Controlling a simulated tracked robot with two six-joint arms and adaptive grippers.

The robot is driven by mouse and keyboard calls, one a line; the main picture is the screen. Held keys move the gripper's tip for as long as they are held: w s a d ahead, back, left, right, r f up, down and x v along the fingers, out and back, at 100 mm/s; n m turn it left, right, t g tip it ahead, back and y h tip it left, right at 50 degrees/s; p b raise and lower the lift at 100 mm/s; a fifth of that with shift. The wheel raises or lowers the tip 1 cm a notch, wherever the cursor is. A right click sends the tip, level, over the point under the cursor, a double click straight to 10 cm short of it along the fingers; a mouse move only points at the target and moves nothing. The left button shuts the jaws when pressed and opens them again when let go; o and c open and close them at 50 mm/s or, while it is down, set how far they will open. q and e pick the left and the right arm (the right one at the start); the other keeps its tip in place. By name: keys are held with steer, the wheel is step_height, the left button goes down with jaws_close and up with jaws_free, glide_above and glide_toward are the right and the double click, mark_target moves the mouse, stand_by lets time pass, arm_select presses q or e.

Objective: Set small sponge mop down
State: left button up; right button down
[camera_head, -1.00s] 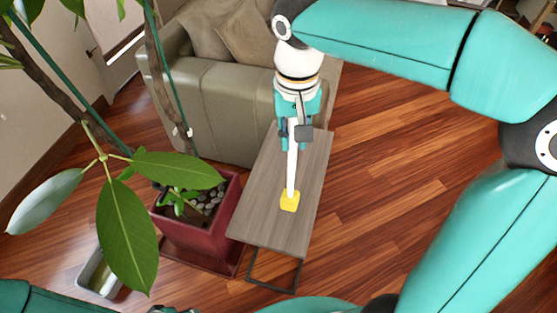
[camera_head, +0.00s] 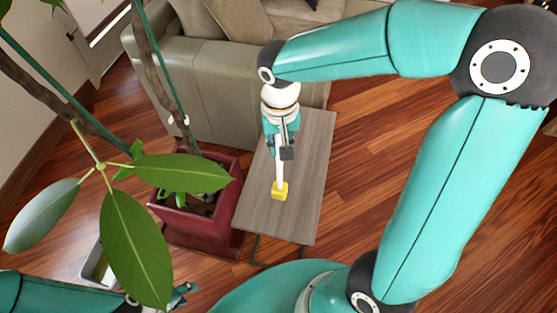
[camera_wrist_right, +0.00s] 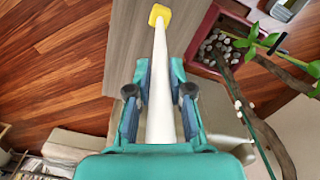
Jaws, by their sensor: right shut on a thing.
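The small sponge mop has a yellow sponge head (camera_head: 280,191) and a white handle, which also shows in the right wrist view (camera_wrist_right: 160,70). My right gripper (camera_head: 281,142) is shut on the handle, with its fingers (camera_wrist_right: 159,95) on either side in the wrist view. The mop is over the grey wooden side table (camera_head: 302,180), sponge end toward the table's near end. I cannot tell whether the sponge touches the tabletop. My left gripper (camera_head: 184,291) is at the lower left edge, apart from the mop, partly hidden by a leaf; its opening is unclear.
A red planter (camera_head: 205,222) with a leafy plant (camera_head: 135,240) stands left of the table, its leaves and stems close to the camera. A grey-green sofa (camera_head: 185,85) is behind. The tabletop right of the mop is bare, and wooden floor (camera_head: 365,170) lies to the right.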

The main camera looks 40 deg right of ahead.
step_height(320, 180, down, 7)
steer(key=shift+f, duration=0.15)
stand_by(0.4)
steer(key=shift+s, duration=0.1)
steer(key=c, duration=1.1)
jaws_free()
steer(key=shift+f, duration=0.1)
steer(key=shift+o, duration=0.2)
step_height(320, 180, up, 12)
steer(key=shift+a, duration=0.1)
